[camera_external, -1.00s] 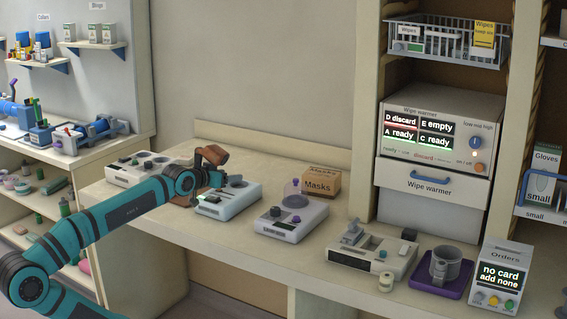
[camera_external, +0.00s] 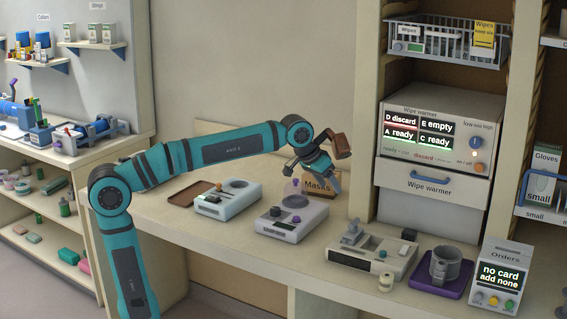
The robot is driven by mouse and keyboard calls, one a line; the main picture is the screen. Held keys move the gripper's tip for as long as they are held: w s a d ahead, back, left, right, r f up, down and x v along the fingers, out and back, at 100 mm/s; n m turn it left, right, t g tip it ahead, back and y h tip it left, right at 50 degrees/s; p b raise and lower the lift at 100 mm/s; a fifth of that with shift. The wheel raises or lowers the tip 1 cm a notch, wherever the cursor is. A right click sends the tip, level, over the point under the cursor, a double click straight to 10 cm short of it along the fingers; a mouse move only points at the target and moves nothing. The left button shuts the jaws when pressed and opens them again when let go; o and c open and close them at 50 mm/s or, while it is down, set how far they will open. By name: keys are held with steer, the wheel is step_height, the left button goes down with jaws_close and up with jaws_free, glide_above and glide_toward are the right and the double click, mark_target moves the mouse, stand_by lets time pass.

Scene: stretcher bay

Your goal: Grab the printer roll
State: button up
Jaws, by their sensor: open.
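A small pale roll (camera_external: 386,282), which looks like the printer roll, stands at the counter's front edge. It is just in front of a light grey machine (camera_external: 372,254) with a slot and a dark block. My gripper (camera_external: 333,183) is open and empty. It is in the air in front of the masks box, to the left of the roll and farther back, well apart from it. The fingertips are small and partly hard to make out against the box.
A purple tray (camera_external: 437,289) with a grey mug (camera_external: 446,266) and an orders box (camera_external: 499,278) stand to the right of the roll. A grey device (camera_external: 291,220) stands to its left. The wipe warmer (camera_external: 437,139) is behind. The masks box (camera_external: 318,186) is partly covered by my gripper.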

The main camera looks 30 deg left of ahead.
steer(key=s+d+f+m+g+y, duration=0.1)
steer(key=s+d+f+g+y, duration=0.15)
steer(key=d, duration=1.05)
steer(key=m+g+y, duration=0.1)
steer(key=m+g, duration=0.1)
glide_above(387, 275)
step_height(387, 275, down, 2)
steer(key=f, duration=1.2)
steer(key=shift+w+a+f, duration=0.1)
steer(key=shift+a, duration=0.15)
steer(key=shift+d+f, duration=0.15)
steer(key=shift+f, duration=1.15)
steer(key=shift+d+f, duration=0.1)
steer(key=shift+f, duration=1.2)
steer(key=c, duration=1.1)
